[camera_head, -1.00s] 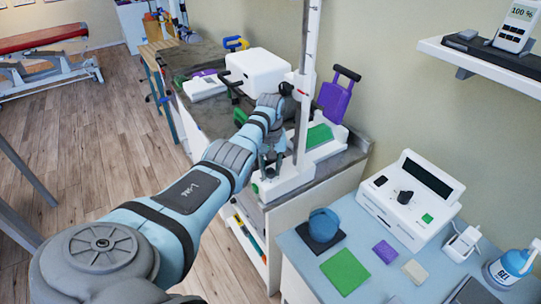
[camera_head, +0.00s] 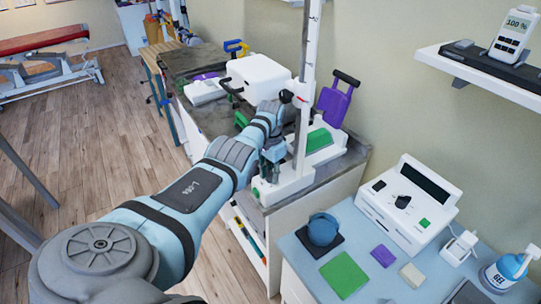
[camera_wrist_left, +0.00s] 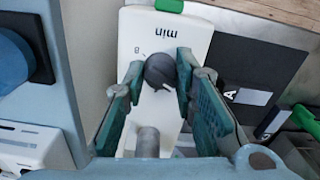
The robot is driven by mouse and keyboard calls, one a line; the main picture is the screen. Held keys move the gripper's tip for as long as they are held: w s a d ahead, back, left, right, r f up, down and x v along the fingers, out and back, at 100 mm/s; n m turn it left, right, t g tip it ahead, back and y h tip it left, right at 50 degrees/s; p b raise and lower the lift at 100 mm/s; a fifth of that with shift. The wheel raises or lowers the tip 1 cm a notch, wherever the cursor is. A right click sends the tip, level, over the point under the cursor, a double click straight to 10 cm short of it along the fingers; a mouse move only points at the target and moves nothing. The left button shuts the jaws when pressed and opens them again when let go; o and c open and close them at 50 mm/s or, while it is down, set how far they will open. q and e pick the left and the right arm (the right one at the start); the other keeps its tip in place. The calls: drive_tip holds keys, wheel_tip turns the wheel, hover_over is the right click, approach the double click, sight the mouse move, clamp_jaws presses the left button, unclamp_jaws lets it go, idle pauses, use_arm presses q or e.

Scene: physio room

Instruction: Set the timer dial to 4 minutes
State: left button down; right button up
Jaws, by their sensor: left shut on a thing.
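The timer is a white panel marked "min" and "8" (camera_wrist_left: 190,30) in the left wrist view. Its dark grey round dial (camera_wrist_left: 160,70) sits below the print. My left gripper (camera_wrist_left: 161,76) has its two teal fingers on either side of the dial, shut on it. In the head view my left gripper (camera_head: 272,158) is down at the white base (camera_head: 290,184) at the counter's front end; the dial is hidden there by the gripper. I cannot read the dial's pointer against the scale. My right gripper is not in view.
A tall white post (camera_head: 304,90) rises right beside my left gripper. A white box (camera_head: 258,74) and a purple board (camera_head: 334,104) stand behind. A blue table (camera_head: 310,262) at lower right holds a white console (camera_head: 408,204) and a gel bottle (camera_head: 508,270).

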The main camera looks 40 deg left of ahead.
use_arm(q)
drive_tip(key=m, duration=1.2)
idle(0.6)
drive_tip(key=c, duration=1.3)
unclamp_jaws()
drive_tip(key=shift+w, duration=0.1)
